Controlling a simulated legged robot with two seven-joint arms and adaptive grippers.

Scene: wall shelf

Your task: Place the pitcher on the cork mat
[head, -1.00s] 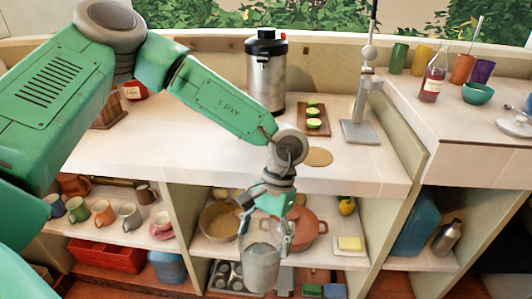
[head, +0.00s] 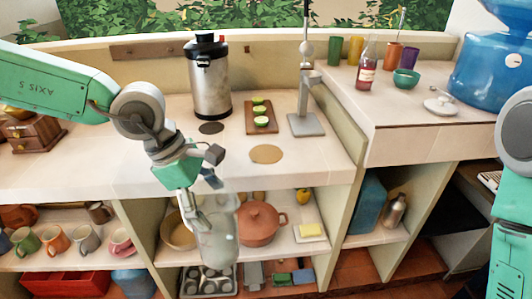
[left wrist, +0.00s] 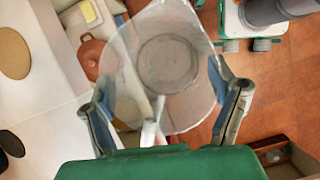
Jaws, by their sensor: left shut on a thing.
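The clear pitcher (head: 218,238) is held by my left gripper (head: 200,198), in front of the open shelves and below the counter top. In the left wrist view the see-through pitcher (left wrist: 168,62) sits between the two fingers of my left gripper (left wrist: 162,100), which are shut on it. The cork mat (head: 266,154) is a flat tan disc lying bare on the counter, above and right of the pitcher in the head view. It also shows at the left edge of the left wrist view (left wrist: 14,54). My right gripper is not seen.
A dark round mat (head: 211,128) lies before the steel dispenser (head: 209,85). A board with limes (head: 261,117) and a metal stand (head: 305,124) are behind the cork mat. Shelves below hold a terracotta pot (head: 258,224) and mugs. The counter's front edge lies between pitcher and mat.

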